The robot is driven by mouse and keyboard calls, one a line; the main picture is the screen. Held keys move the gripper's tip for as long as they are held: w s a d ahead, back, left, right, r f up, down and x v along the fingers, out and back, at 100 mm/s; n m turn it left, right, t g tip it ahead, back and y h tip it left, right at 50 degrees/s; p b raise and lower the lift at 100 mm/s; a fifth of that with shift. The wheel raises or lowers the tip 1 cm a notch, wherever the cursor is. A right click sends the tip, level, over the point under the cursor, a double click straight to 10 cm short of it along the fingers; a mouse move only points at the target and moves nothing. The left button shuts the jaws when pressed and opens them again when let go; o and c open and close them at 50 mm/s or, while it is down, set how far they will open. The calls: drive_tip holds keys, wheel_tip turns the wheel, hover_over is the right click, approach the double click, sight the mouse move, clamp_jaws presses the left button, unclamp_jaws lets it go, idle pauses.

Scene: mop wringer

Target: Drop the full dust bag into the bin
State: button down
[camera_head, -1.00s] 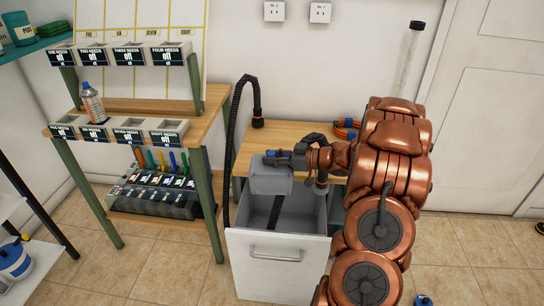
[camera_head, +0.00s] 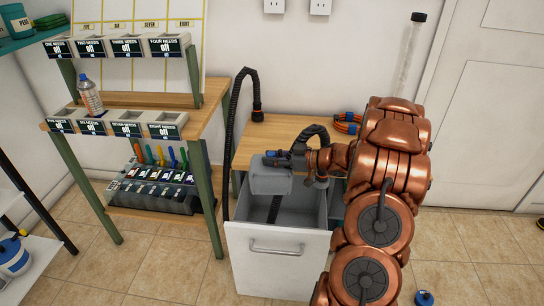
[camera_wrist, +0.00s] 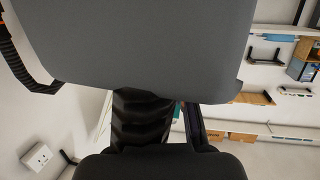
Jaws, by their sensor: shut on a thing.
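The dust bag (camera_head: 270,181) is a grey, rounded box-like body in the head view. It hangs above the rear left of the open bin (camera_head: 250,265), a pull-out drawer with a pale front and a bar handle. My gripper (camera_head: 286,160) is shut on the bag at its upper edge, with the bag clear of the drawer front. In the wrist view the bag (camera_wrist: 150,45) fills the top of the picture, with dark gripper parts below it. The fingertips' contact is hard to make out. A dark strip (camera_head: 274,210) shows inside the bin.
A black hose (camera_head: 229,140) rises just left of the bin. A rack with labelled trays (camera_head: 125,125) stands to the left. Open tiled floor lies in front.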

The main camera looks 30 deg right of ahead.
drive_tip(key=shift+f, duration=1.5)
drive_tip(key=shift+f+b, duration=0.55)
drive_tip(key=shift+f, duration=1.55)
drive_tip(key=shift+f+b, duration=0.3)
drive_tip(key=shift+f, duration=1.55)
drive_tip(key=shift+f+b, duration=0.35)
drive_tip(key=shift+f, duration=1.75)
